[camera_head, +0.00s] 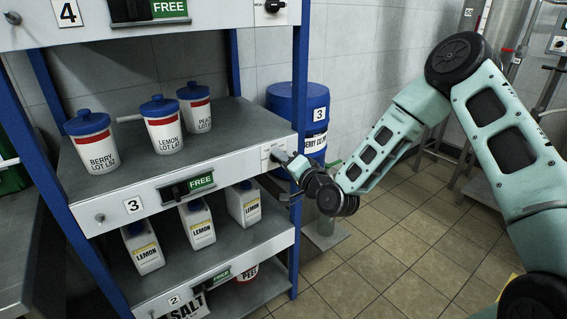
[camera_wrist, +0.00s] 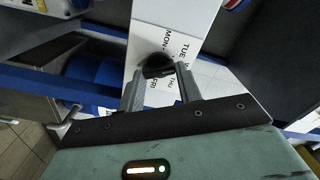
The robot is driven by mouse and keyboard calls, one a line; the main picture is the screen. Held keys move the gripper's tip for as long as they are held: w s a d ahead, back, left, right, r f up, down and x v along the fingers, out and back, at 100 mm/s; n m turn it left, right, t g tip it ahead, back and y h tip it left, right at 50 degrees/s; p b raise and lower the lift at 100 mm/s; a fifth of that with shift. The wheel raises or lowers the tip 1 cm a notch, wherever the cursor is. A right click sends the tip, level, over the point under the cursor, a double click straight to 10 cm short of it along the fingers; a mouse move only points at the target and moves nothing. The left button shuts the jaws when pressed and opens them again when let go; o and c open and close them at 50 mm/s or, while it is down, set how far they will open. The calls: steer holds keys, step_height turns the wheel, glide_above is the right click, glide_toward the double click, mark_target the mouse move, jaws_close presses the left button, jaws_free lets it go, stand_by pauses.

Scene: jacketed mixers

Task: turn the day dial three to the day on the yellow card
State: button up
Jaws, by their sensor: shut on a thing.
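The day dial three is a black round knob (camera_wrist: 153,60) on a white plate (camera_wrist: 170,14) printed with day names. TUE, MON, THU and FRI can be made out around it; where the knob points is not clear. In the head view the dial is hidden behind my gripper (camera_head: 286,160), at the right end of the front panel marked 3 (camera_head: 232,173). My gripper (camera_wrist: 160,72) is shut on the knob, with one finger on each side of it. No yellow card with a readable day shows in either view.
Shelf 3 holds berry, lemon and peach tubs (camera_head: 162,127) with blue lids. Lemon bottles (camera_head: 198,224) stand on the shelf below. A blue drum (camera_head: 311,103) stands behind my gripper, close to the rack's blue post (camera_head: 300,80). Tiled floor (camera_head: 400,235) is open to the right.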

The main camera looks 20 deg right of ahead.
steer(key=m, duration=0.5)
steer(key=shift+d+f+m, duration=0.1)
steer(key=shift+f+m, duration=0.05)
steer(key=shift+m, duration=0.15)
stand_by(0.4)
steer(key=o, duration=1)
steer(key=shift+p+v, duration=2.55)
steer(key=shift+v, duration=6.2)
